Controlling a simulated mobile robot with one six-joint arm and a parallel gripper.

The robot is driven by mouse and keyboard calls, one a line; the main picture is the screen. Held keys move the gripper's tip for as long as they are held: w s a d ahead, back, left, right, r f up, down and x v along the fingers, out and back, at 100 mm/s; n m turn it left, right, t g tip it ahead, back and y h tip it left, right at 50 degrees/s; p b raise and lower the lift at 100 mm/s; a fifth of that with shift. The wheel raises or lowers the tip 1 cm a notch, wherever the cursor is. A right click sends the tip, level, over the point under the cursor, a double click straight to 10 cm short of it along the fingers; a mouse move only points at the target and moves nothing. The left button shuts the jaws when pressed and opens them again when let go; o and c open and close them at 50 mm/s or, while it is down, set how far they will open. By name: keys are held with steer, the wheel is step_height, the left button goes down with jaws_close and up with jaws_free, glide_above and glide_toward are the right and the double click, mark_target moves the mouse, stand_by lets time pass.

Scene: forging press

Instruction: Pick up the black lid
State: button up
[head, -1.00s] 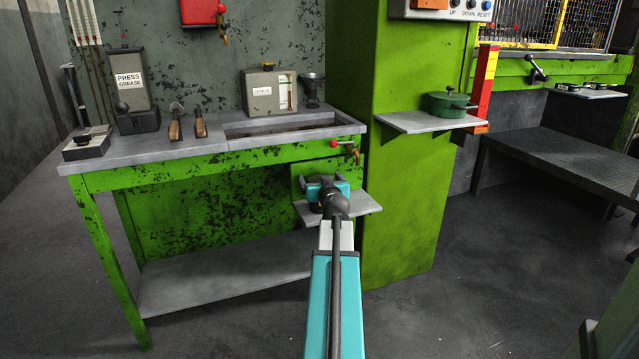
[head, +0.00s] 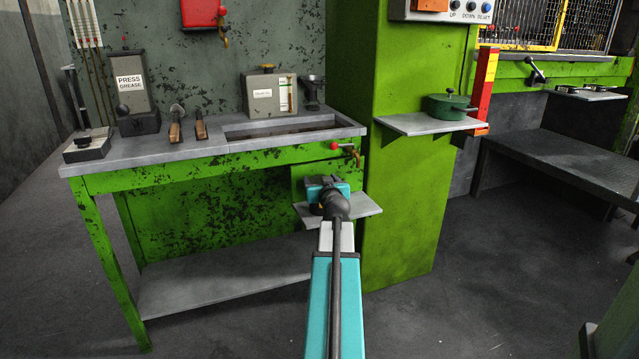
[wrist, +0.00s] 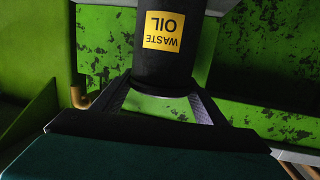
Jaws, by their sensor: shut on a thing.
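A black cylindrical container (wrist: 168,58) with a yellow "WASTE OIL" label shows upside down in the wrist view, on the small grey shelf (head: 360,209) at the bench's right end. The black lid (wrist: 165,84) is at its top end, low in the picture; I see no clear seam between lid and container. My gripper (wrist: 162,98) is shut with a finger on each side of this end. In the head view my gripper (head: 326,184) hides most of the container.
A green bench (head: 240,152) stands behind, with a grease box, a metal can and two wooden-handled tools. A brass tap (head: 351,153) is just above the shelf. A green column (head: 400,220) is close on the right; its shelf holds a green pot (head: 449,106).

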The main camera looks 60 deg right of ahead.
step_height(320, 180, up, 4)
steer(key=shift+s+f+p, duration=0.1)
steer(key=shift+f+p, duration=0.15)
steer(key=shift+p, duration=0.45)
steer(key=s+a+b, duration=0.6)
steer(key=s, duration=0.3)
steer(key=shift+r, duration=0.15)
steer(key=b, duration=0.2)
steer(key=shift+s+a+b, duration=0.25)
steer(key=shift+b, duration=0.05)
steer(key=shift+s+b, duration=0.1)
steer(key=shift+b, duration=0.3)
steer(key=shift+s+d+b+v, duration=0.1)
steer(key=shift+b+v, duration=0.6)
steer(key=shift+b, duration=0.35)
steer(key=shift+s+d+b+v, duration=0.1)
steer(key=shift+b+v, duration=0.6)
steer(key=shift+b, duration=0.4)
steer(key=shift+s+d+b+v, duration=0.15)
steer(key=shift+b+v, duration=0.5)
steer(key=shift+b, duration=0.4)
